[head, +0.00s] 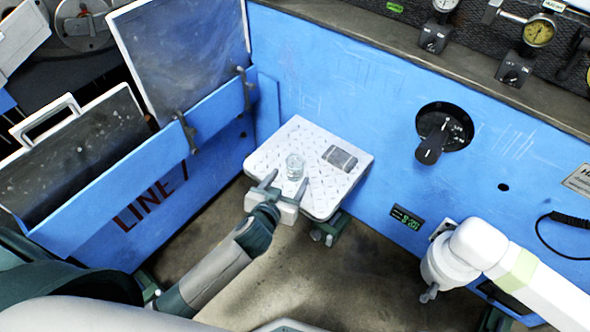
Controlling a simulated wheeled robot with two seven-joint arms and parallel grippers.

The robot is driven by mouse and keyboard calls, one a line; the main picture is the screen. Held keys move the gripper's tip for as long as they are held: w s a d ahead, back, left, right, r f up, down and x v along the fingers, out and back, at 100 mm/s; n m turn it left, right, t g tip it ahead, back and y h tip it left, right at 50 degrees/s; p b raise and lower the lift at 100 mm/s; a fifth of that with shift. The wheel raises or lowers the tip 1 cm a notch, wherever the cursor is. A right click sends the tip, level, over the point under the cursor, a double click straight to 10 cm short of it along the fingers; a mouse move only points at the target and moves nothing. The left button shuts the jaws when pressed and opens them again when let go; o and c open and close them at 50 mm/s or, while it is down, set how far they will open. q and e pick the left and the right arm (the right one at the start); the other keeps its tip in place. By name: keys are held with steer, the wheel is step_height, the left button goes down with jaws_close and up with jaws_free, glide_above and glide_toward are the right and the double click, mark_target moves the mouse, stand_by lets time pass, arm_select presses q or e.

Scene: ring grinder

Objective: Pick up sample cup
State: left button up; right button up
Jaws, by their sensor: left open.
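The sample cup (295,166) is a small clear glass standing upright on a white diamond-plate shelf (325,190). My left gripper (285,185) reaches over the shelf's front edge. Its two fingers are spread and point at the cup, one towards each side of it. The fingertips are just in front of the cup, and I cannot tell whether they touch it. My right arm comes in from the right, and my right gripper (430,293) hangs low, well away from the shelf. Its fingers are too small and turned away to read.
A grey rectangular pad (340,158) lies on the shelf right of the cup. The blue panel behind carries a black rotary switch (433,143) and a small green display (406,217). A blue bin marked LINE (146,205) holds dark plates at left. The floor in front is clear.

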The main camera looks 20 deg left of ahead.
mark_target(298, 163)
arm_select(q)
steer(key=x, duration=0.6)
steer(key=shift+f, duration=0.1)
steer(key=shift+w+f+b, duration=0.25)
steer(key=shift+w+b, duration=0.05)
steer(key=shift+w, duration=0.3)
arm_select(e)
steer(key=shift+v, duration=0.85)
steer(key=shift+a, duration=0.15)
steer(key=shift+f, duration=0.1)
arm_select(q)
steer(key=shift+w+a+f, duration=0.1)
steer(key=shift+w+f, duration=0.05)
steer(key=shift+w, duration=0.1)
steer(key=x, duration=0.3)
steer(key=shift+w+a+f, duration=0.2)
steer(key=shift+w+f, duration=0.1)
steer(key=shift+f, duration=0.1)
steer(key=shift+w+f+b, duration=0.15)
steer(key=shift+w+b, duration=0.15)
steer(key=shift+w, duration=0.05)
arm_select(e)
steer(key=shift+w+a+t, duration=0.4)
steer(key=shift+w+a, duration=0.05)
steer(key=shift+a, duration=0.05)
